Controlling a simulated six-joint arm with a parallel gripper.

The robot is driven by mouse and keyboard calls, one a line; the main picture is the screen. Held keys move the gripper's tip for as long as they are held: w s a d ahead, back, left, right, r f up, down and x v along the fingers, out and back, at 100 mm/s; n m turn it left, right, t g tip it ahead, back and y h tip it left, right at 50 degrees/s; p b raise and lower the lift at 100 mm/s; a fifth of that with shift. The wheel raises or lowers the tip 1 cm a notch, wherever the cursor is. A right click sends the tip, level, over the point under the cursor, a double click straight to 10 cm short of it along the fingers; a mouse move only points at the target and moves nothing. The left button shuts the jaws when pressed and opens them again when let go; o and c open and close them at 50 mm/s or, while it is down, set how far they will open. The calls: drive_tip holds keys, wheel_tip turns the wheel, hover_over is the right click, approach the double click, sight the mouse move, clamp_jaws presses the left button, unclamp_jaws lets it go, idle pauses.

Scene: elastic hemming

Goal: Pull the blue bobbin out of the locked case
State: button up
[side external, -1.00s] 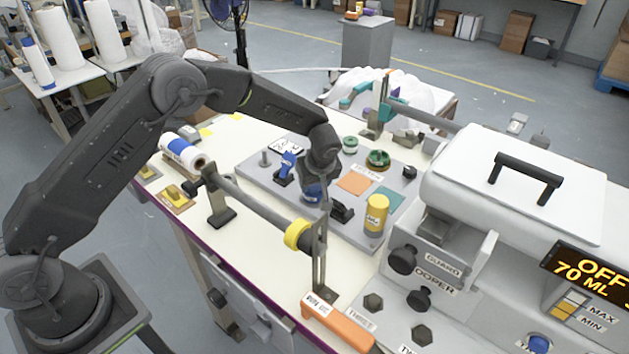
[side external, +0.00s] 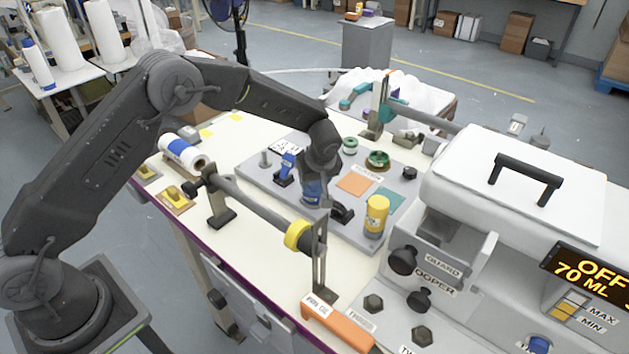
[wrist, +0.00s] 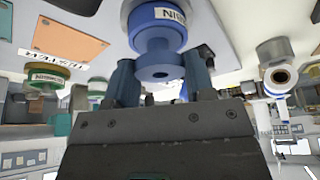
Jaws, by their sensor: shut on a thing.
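The blue bobbin (side external: 314,192) is at the front middle of the grey board (side external: 255,182), below my gripper (side external: 315,182). In the wrist view the blue bobbin (wrist: 158,38) has a white label, partly cut off, and a round flange between the fingers of my gripper (wrist: 160,72). My gripper is shut on it. The bobbin's far end is against or close to the grey surface; I cannot tell whether there is a gap. I cannot make out a separate locked case; the arm hides part of this area.
A black holder (side external: 342,212) stands close right of the bobbin, and a blue clamp (side external: 288,167) to its left. A yellow spool (side external: 376,216) and green spools (side external: 378,158) are also on the board. A grey bar with a yellow ring (side external: 298,235) crosses in front.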

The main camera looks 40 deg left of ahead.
drive_tip(key=shift+r, duration=1.65)
drive_tip(key=shift+r, duration=0.1)
wheel_tip(320, 180, up, 4)
drive_tip(key=shift+f, duration=0.1)
drive_tip(key=shift+s+a+m, duration=0.2)
drive_tip(key=shift+s+m, duration=0.35)
drive_tip(key=shift+m, duration=0.05)
drive_tip(key=s+a+m+t+h, duration=0.2)
drive_tip(key=s+a+m+h, duration=0.2)
drive_tip(key=s+m, duration=0.6)
drive_tip(key=shift+s+a+m, duration=0.4)
drive_tip(key=shift+s+a, duration=0.35)
drive_tip(key=shift+s, duration=0.35)
